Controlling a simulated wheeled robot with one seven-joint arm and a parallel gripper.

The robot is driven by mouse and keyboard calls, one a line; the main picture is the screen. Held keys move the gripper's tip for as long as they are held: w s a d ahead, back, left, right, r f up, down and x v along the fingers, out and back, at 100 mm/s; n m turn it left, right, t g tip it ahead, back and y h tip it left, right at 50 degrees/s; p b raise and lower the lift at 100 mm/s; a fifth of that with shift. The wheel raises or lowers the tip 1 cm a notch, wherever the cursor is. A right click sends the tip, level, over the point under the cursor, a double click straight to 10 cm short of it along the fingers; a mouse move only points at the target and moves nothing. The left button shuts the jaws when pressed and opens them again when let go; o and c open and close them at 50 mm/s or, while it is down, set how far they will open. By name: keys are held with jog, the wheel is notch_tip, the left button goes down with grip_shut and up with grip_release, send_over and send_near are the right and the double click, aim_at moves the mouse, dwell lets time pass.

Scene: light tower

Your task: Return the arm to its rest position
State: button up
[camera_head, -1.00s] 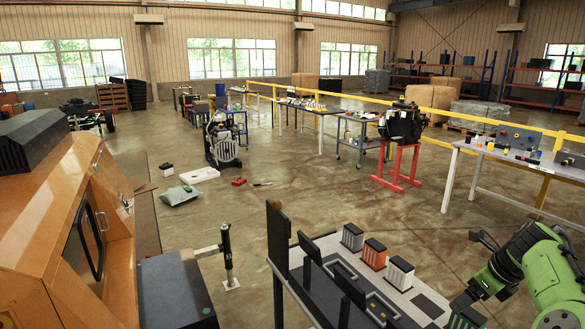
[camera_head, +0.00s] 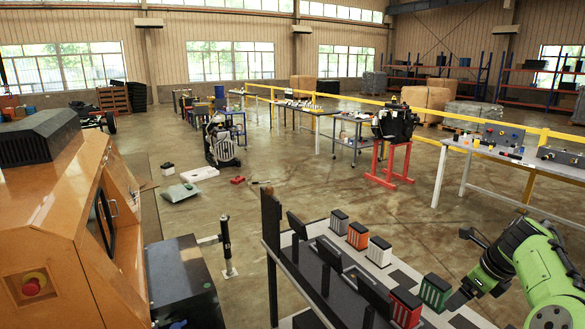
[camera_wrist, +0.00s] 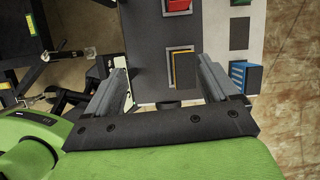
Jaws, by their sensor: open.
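My gripper (camera_head: 462,298) is at the lower right of the head view, beside a green-fronted module (camera_head: 435,292) on the workbench (camera_head: 425,268). My green arm (camera_head: 548,275) reaches in from the lower right.
Orange (camera_head: 358,236), white (camera_head: 379,251) and red (camera_head: 405,308) modules stand on the bench. Black upright panels (camera_head: 272,230) line its left side. An orange cabinet (camera_head: 50,215) and a black box (camera_head: 182,285) stand left. Open floor (camera_head: 290,185) lies beyond.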

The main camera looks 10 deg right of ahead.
jog(key=s+a+r+n+g+h+b, duration=0.1)
jog(key=a+r+n+h+b, duration=0.1)
jog(key=a+n, duration=0.8)
jog(key=s+a+r+n+h+b, duration=0.1)
jog(key=a+r+n+b, duration=0.15)
jog(key=a+n, duration=0.7)
jog(key=s+a+f+n+t+y+b, duration=0.1)
jog(key=s+a+f+n, duration=0.2)
jog(key=s+a+n, duration=0.3)
jog(key=s+a+f+n+t+b, duration=0.1)
jog(key=s+a+f+n, duration=0.2)
jog(key=s+a+n, duration=0.3)
jog(key=s+a, duration=0.4)
jog(key=s, duration=0.1)
jog(key=shift+s+a+f+y+b, duration=0.35)
jog(key=shift+s+a+y, duration=0.05)
jog(key=shift+n, duration=0.25)
